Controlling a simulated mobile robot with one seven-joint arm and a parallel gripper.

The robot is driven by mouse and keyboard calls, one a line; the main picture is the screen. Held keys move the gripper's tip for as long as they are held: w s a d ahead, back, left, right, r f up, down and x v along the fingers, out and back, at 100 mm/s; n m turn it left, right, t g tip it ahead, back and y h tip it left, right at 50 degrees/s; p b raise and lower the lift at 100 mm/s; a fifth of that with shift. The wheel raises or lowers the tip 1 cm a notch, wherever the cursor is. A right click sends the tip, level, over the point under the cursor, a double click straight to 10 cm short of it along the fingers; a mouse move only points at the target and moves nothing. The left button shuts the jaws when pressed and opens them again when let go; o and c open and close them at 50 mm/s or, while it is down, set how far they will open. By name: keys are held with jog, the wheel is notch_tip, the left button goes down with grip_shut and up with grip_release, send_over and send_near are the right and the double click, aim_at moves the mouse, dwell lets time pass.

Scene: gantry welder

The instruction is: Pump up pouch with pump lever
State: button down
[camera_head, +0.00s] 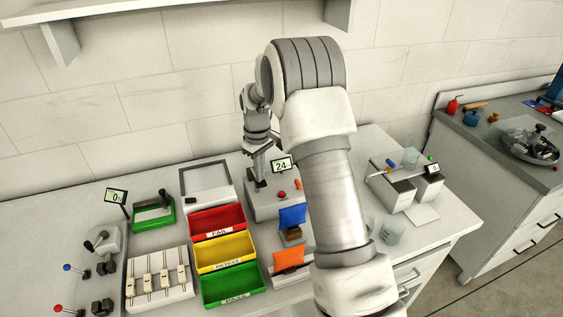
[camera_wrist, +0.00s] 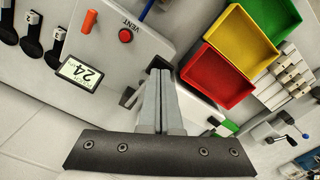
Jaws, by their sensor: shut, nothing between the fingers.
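A light grey station (camera_head: 270,205) bears a display (camera_head: 281,164) reading 24. In the wrist view the station (camera_wrist: 140,50) shows the display (camera_wrist: 81,73), a red button (camera_wrist: 125,35) marked VENT, and an orange handle (camera_wrist: 88,21). I cannot tell which part is the pump lever. My gripper (camera_wrist: 160,72) is shut and empty, its fingertips over the station's edge beside a dark part. It also shows in the head view (camera_head: 257,182), at the station's back left. No pouch is clearly recognisable; a blue piece (camera_head: 292,215) and an orange piece (camera_head: 288,258) stand in front.
Red (camera_head: 217,220), yellow (camera_head: 225,253) and green (camera_head: 233,284) bins stand left of the station. Beakers (camera_head: 391,231) and a grey device (camera_head: 400,190) are to the right. My arm hides part of the bench.

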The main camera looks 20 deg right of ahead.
aim_at(261, 184)
jog(key=shift+r, duration=0.45)
jog(key=shift+f, duration=0.15)
jog(key=shift+f+b, duration=1.75)
jog(key=shift+f, duration=0.8)
jog(key=shift+r+p, duration=1.65)
jog(key=shift+r, duration=1)
